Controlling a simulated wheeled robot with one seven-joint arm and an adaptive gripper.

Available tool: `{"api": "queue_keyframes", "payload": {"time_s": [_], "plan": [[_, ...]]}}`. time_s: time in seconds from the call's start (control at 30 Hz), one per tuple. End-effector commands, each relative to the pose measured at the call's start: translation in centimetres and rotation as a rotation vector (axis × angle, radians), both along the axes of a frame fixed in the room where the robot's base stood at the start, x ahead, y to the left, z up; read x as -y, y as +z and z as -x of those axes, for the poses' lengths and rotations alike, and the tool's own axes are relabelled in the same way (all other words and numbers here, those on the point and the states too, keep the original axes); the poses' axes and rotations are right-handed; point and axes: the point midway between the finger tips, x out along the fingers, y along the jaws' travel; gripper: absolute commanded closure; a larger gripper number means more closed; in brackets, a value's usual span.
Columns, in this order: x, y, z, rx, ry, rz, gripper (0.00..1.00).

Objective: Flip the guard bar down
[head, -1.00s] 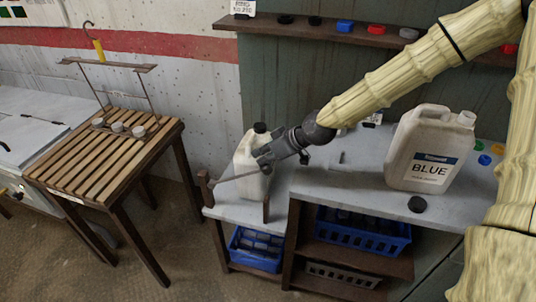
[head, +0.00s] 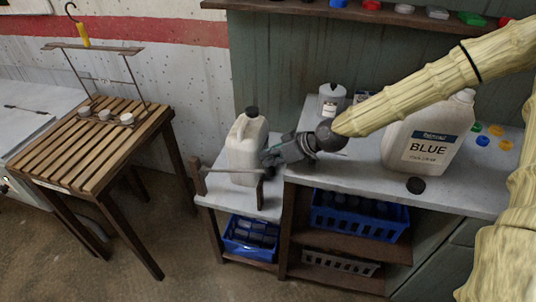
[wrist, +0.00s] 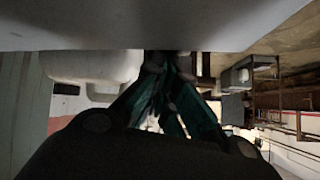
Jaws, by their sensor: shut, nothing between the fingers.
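The guard bar (head: 222,170) is a thin grey rod running from the brown left post (head: 199,178) across the front of a white jug (head: 246,140). It lies close to level, its right end near the short right post (head: 260,194); whether it touches that post I cannot tell. My gripper (head: 268,158) is shut and empty, just right of the jug and close to the bar's right end; contact is unclear. In the wrist view my dark green fingers (wrist: 160,95) come together, and the bar cannot be made out.
A small white container (head: 332,100) stands behind my gripper. Blue crates (head: 358,218) sit below. A slatted table (head: 95,150) stands left, with floor between.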

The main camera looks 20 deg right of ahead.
Motion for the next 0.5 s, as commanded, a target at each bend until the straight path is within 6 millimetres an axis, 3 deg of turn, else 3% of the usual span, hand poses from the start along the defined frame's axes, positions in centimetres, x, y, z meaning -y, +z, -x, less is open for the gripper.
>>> {"api": "queue_keyframes", "payload": {"time_s": [0.5], "plan": [[0.19, -0.92, 0.17, 0.0, 0.004, 0.001, 1.0]]}}
